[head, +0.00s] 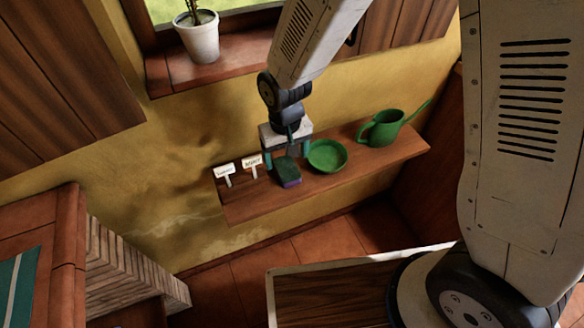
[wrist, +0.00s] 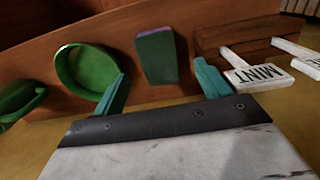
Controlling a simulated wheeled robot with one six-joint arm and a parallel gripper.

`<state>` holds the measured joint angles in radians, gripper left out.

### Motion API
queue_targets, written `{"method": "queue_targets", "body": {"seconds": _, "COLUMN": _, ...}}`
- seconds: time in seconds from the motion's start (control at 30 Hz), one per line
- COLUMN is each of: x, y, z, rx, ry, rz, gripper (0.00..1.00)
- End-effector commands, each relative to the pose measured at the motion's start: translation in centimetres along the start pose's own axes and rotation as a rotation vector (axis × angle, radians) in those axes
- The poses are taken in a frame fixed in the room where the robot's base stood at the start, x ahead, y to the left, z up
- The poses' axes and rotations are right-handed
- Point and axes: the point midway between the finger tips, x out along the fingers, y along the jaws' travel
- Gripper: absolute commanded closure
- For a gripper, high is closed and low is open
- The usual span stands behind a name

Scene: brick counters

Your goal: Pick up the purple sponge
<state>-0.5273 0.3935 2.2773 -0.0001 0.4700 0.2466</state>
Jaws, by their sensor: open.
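The sponge (head: 287,173) lies on the wooden wall shelf, dark green on its broad face with a purple layer along one edge. It also shows in the wrist view (wrist: 157,58), with the purple strip at its far end. My gripper (head: 286,158) is open above the shelf near the sponge. In the wrist view its two teal fingers (wrist: 163,90) are spread wide, and the sponge appears between and beyond them, apart from both. Nothing is between the fingertips.
A green dish (head: 327,156) stands close right of the sponge, and a green watering can (head: 384,127) farther right. Two white plant labels (head: 253,163) stand to the left, one reading MINT in the wrist view (wrist: 258,76). The shelf (head: 245,207) is narrow. A potted plant (head: 199,38) sits on the windowsill.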

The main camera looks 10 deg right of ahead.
Motion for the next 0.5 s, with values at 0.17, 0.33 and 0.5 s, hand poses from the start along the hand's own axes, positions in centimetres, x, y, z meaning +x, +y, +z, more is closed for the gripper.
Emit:
{"method": "queue_targets", "body": {"seconds": 0.17, "x": 2.2, "y": 0.1, "z": -0.3, "rx": -0.001, "ry": -0.003, "rz": 0.001, "gripper": 0.25}}
{"method": "queue_targets", "body": {"seconds": 0.33, "x": 4.7, "y": 0.1, "z": -0.6, "rx": -0.002, "ry": -0.004, "rz": 0.001, "gripper": 0.25}}
{"method": "queue_targets", "body": {"seconds": 0.5, "x": 5.7, "y": 0.1, "z": -0.6, "rx": -0.002, "ry": -0.002, "rz": 0.000, "gripper": 0.25}}
